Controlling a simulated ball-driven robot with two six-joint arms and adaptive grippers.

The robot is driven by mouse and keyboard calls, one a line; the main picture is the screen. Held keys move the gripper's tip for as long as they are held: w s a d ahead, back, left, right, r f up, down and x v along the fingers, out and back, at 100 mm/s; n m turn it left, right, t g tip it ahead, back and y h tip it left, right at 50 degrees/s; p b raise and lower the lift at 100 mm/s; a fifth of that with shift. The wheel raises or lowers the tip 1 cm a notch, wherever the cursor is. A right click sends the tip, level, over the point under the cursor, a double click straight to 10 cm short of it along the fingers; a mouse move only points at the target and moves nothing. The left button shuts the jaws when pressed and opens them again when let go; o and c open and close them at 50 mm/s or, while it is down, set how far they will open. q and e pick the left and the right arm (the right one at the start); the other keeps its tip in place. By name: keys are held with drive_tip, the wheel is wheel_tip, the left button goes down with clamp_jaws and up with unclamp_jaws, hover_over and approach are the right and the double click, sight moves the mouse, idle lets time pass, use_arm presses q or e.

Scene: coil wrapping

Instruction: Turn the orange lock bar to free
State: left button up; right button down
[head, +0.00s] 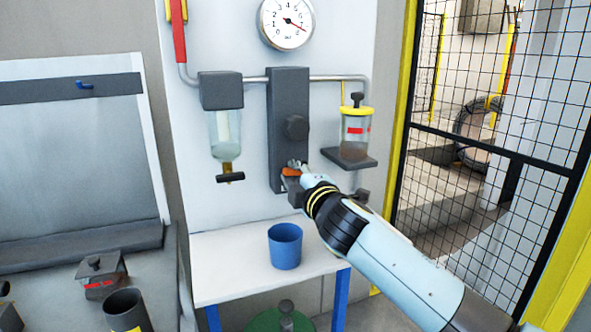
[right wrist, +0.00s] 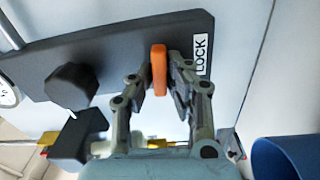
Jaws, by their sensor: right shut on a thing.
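The orange lock bar (head: 291,172) is on the lower part of a dark grey panel (head: 289,100) fixed to the white wall board. It also shows in the right wrist view (right wrist: 159,70), standing between the fingers beside a white LOCK label (right wrist: 201,55). My right gripper (head: 297,167) is shut on the bar, with a finger on each side of it in the right wrist view (right wrist: 162,72). Part of the bar is hidden by the gripper in the head view. My left gripper is not in view.
A dark knob (head: 296,127) sticks out of the panel above the bar. A clear bowl (head: 226,132) hangs left, and a jar (head: 355,130) stands on a bracket at right. A blue cup (head: 285,246) stands on the white table (head: 225,265) below. A mesh fence (head: 480,160) is at right.

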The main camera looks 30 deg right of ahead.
drive_tip(key=shift+f+n, duration=0.1)
drive_tip(key=shift+n, duration=0.5)
drive_tip(key=shift+f, duration=0.1)
drive_tip(key=c, duration=1.4)
unclamp_jaws()
drive_tip(key=shift+o, duration=0.4)
drive_tip(key=shift+s+a, duration=0.1)
drive_tip(key=shift+s, duration=0.05)
drive_tip(key=v, duration=1.1)
drive_tip(key=shift+s, duration=0.4)
